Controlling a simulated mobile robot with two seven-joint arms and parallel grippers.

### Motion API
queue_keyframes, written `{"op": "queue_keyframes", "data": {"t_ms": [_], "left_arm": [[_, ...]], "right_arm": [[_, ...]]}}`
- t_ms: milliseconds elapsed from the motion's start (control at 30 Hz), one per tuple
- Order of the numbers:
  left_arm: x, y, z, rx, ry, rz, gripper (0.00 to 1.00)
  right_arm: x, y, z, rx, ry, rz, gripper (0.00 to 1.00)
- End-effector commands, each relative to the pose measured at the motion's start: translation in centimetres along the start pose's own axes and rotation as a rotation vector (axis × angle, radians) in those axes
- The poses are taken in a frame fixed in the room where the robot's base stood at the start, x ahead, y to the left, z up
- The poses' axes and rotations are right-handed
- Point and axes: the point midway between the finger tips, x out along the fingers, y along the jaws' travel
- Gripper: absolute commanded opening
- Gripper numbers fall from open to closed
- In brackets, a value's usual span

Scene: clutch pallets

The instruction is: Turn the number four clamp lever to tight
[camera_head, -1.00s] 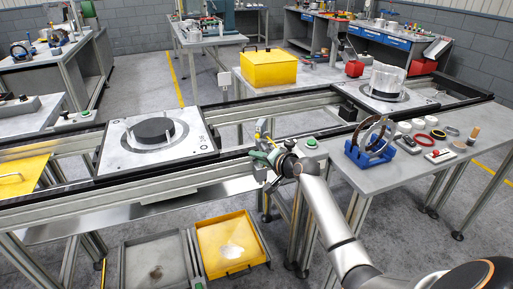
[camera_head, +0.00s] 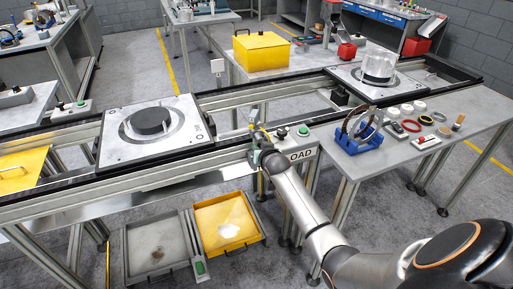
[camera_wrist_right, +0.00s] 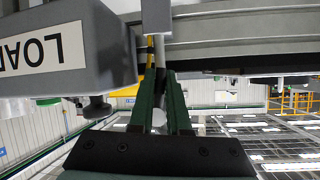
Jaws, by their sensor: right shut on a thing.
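My right gripper (camera_head: 257,140) is at the front rail of the line, just left of a grey control box (camera_head: 300,150) whose label reads "OAD" in the head view. In the right wrist view the green fingers (camera_wrist_right: 160,85) are shut on a thin metal rod (camera_wrist_right: 159,50), which I take for the clamp lever. The rod runs from a grey block (camera_wrist_right: 156,15) down between the fingers. No number four or tight mark is readable. In the head view the arm and gripper hide most of the lever. My left gripper is not in view.
The control box has a green button (camera_head: 303,131) and a black knob. A pallet with a dark disc (camera_head: 151,121) sits on the rails at left. A blue stand (camera_head: 362,141) with rings is on the right table. Yellow and grey trays lie below.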

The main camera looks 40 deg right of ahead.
Motion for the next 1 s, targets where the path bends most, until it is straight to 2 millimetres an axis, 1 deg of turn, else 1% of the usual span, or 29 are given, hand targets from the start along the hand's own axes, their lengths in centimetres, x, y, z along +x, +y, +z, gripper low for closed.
{"op": "queue_keyframes", "data": {"t_ms": [200, 367, 867, 900, 1000], "left_arm": [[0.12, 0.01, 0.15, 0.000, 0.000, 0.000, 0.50], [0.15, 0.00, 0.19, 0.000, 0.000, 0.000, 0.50], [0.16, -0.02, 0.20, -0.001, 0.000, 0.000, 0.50], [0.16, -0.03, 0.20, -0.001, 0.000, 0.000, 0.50], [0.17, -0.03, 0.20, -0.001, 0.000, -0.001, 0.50]], "right_arm": [[0.09, 0.34, 0.03, -0.092, 0.020, 0.042, 0.00], [0.10, 0.52, -0.04, -0.131, 0.029, 0.060, 0.00], [0.09, 0.60, -0.10, -0.150, 0.033, 0.069, 0.00], [0.09, 0.60, -0.10, -0.150, 0.033, 0.069, 0.16], [0.09, 0.61, -0.11, -0.149, 0.033, 0.069, 0.27]]}}
